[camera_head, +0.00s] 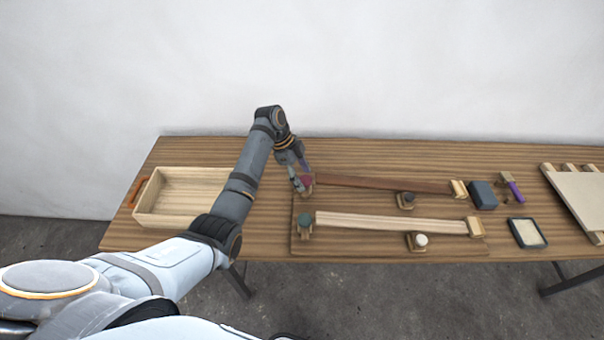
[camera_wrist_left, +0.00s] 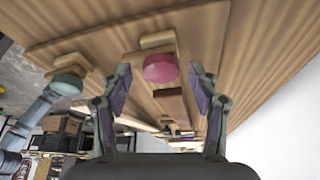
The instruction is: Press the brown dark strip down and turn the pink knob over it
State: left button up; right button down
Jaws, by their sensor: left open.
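The brown dark strip (camera_head: 385,184) lies along the far side of a wooden board, and its near end shows in the left wrist view (camera_wrist_left: 170,103). The pink knob (camera_head: 307,181) sits on a small wooden block at the strip's left end. In the left wrist view the pink knob (camera_wrist_left: 160,68) appears between the two fingers, with space on both sides. My left gripper (camera_head: 299,176) is open and empty at this knob, partly covering it in the head view. Whether the strip lies fully flat is hard to tell. My right gripper is not in view.
A pale strip (camera_head: 390,223) lies nearer, with a teal knob (camera_head: 305,220) at its left end. A dark knob (camera_head: 408,197) and a white knob (camera_head: 420,240) stand beside the strips. A wooden box (camera_head: 146,205) stands left; a dark block (camera_head: 482,195) lies right.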

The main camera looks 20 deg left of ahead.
pick_arm(q)
jog(key=shift+w+f, duration=0.1)
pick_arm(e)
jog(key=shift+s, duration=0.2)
pick_arm(q)
jog(key=shift+c, duration=0.6)
jog(key=c, duration=1)
jog(key=n+p, duration=0.1)
jog(key=p, duration=0.1)
jog(key=n+p, duration=0.1)
jog(key=shift+s+r+t+p, duration=0.2)
jog(key=shift+r+t+p, duration=0.15)
jog(key=shift+r+t, duration=0.05)
jog(key=shift+c, duration=0.2)
jog(key=shift+f+n, duration=0.3)
jog(key=shift+n, duration=0.1)
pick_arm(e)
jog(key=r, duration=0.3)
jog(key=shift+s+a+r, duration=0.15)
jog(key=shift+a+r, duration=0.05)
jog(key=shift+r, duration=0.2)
pick_arm(q)
jog(key=o, duration=0.9)
jog(key=shift+o, duration=1.3)
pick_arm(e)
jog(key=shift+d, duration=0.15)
